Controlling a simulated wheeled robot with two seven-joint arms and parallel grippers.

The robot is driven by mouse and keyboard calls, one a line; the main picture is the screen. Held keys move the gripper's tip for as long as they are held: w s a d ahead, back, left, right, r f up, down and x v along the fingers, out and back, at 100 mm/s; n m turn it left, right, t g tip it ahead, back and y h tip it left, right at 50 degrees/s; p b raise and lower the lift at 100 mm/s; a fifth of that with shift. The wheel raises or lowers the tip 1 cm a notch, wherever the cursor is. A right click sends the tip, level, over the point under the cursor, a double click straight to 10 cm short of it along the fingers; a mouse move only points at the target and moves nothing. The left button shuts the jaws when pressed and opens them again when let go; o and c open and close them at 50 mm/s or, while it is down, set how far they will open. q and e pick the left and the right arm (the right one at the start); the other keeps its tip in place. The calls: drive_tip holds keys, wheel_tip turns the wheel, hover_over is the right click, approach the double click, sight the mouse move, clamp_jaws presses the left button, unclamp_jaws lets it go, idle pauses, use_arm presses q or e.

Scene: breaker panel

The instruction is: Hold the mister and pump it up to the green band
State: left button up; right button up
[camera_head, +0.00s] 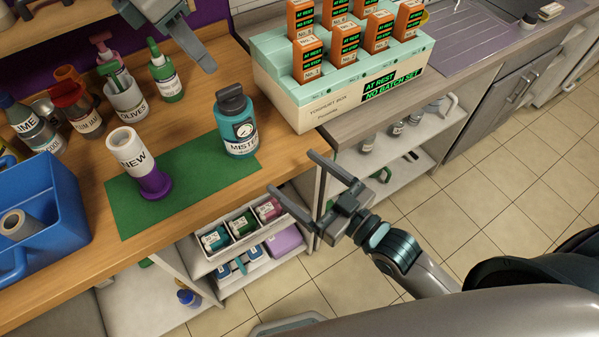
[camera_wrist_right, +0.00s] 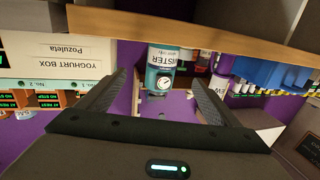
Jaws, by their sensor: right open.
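The mister (camera_head: 238,128) is a teal bottle with a dark top and a round gauge on its front. It stands upright on the green mat (camera_head: 195,163), near the table's front edge. The gauge needle is too small to read. My right gripper (camera_head: 292,172) is open and empty, in front of the mister and apart from it. In the right wrist view the mister (camera_wrist_right: 161,70) appears upside down, framed between the open fingers (camera_wrist_right: 157,85). My left gripper (camera_head: 203,62) hangs at the top of the head view, behind the mister; its jaw opening cannot be made out.
A white-and-purple "NEW" container (camera_head: 138,165) stands on the mat left of the mister. The yoghurt box (camera_head: 345,85) with orange cartons is at the right. A blue caddy (camera_head: 45,215) is at left, with several bottles behind. Shelf bins (camera_head: 240,230) sit below the table edge.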

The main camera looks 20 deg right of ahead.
sight(250, 138)
drive_tip(key=shift+s+a+r, duration=0.15)
drive_tip(key=shift+r, duration=0.55)
drive_tip(key=x, duration=1.7)
drive_tip(key=shift+a+r, duration=0.15)
drive_tip(key=shift+a, duration=0.1)
drive_tip(key=c, duration=1.3)
drive_tip(key=shift+o, duration=0.2)
